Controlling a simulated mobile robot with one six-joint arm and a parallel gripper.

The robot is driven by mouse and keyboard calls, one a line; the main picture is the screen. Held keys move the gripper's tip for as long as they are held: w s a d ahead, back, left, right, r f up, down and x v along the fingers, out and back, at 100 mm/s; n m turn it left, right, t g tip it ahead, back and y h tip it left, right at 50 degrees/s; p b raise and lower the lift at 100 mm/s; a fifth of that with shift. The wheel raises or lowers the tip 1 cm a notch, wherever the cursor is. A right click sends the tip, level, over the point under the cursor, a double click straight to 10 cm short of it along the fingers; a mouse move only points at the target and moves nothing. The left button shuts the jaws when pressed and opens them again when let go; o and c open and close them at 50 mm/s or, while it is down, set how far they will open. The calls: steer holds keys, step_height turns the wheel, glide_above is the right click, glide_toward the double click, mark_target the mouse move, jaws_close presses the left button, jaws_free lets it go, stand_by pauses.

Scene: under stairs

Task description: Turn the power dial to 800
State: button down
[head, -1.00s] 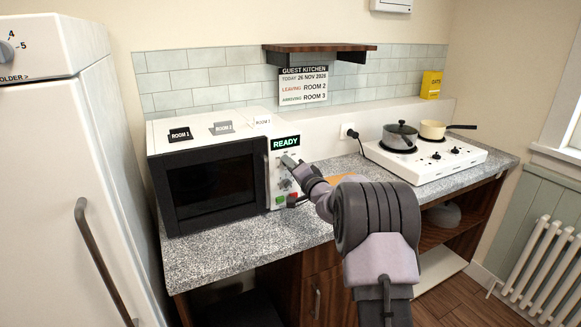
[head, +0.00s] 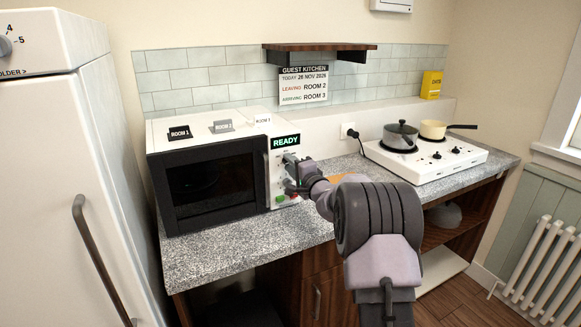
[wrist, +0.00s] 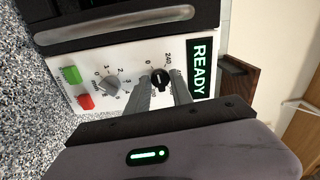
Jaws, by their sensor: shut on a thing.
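The microwave (head: 215,185) stands on the counter, its lit display reading READY (wrist: 203,68). The power dial (wrist: 160,79) is a small black knob on the white control panel, between the display and a larger grey timer dial (wrist: 109,85). A 0 and 240 are legible by it; its pointer's exact setting is too small to tell. My gripper (wrist: 162,88) is shut on the power dial, one finger on each side. In the head view my gripper (head: 289,170) is at the panel and hides much of it.
Below the timer dial are a green button (wrist: 71,75) and a red button (wrist: 86,101). To the right stands a white hob (head: 440,160) with a grey pot (head: 400,136) and a cream pan (head: 433,130). A white fridge (head: 70,200) stands at the left.

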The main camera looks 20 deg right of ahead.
steer(key=shift+d+n+p, duration=0.2)
steer(key=shift+n+p, duration=10.6)
steer(key=shift+n, duration=3.8)
steer(key=c, duration=1.5)
jaws_free()
